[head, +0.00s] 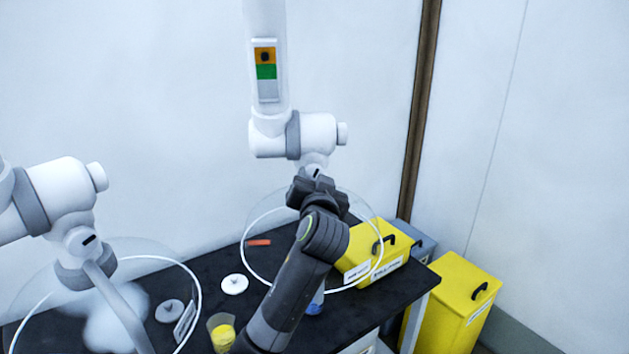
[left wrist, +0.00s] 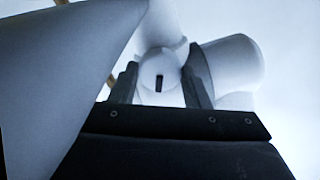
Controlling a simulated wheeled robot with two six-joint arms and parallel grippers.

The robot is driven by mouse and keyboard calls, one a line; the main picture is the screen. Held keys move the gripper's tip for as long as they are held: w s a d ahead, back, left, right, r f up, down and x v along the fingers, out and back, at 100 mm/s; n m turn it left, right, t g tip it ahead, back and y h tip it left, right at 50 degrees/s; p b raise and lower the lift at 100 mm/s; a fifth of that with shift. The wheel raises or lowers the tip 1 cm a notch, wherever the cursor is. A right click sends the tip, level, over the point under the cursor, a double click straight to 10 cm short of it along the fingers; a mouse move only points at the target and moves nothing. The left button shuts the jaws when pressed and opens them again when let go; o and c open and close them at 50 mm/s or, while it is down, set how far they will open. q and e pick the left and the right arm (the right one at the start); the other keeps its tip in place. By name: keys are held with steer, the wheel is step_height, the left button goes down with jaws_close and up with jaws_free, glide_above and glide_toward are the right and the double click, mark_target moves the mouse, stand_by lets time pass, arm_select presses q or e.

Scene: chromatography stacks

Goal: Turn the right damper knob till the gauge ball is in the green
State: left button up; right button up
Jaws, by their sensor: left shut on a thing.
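The right extraction arm's white damper knob (head: 315,172) shows just above my left gripper (head: 316,188), which is shut on it. In the left wrist view the knob (left wrist: 158,72) sits between the two dark fingers (left wrist: 160,85), its dark slot upright. The gauge (head: 267,88) on the white duct above has an orange band on top, green in the middle and pale grey below. The dark gauge ball (head: 265,57) is in the orange band, above the green. Part of the knob is hidden by the gripper in the head view. My right gripper is not in view.
A clear hood with a white rim (head: 245,262) hangs below the knob. A second extraction arm (head: 62,195) with its hood is at left. The black bench (head: 190,335) holds a yellow box (head: 362,245), a white lid (head: 234,284) and a yellow-filled cup (head: 222,335). A yellow bin (head: 450,305) stands right.

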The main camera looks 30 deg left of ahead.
arm_select(q)
steer(key=m+p, duration=0.2)
steer(key=shift+r+p, duration=0.3)
steer(key=shift+p, duration=0.1)
steer(key=shift+m+p, duration=0.65)
steer(key=shift+m, duration=0.25)
steer(key=shift+f+m, duration=0.2)
steer(key=shift+m, duration=0.2)
steer(key=o, duration=1)
steer(key=shift+c, duration=0.2)
steer(key=shift+f, duration=0.1)
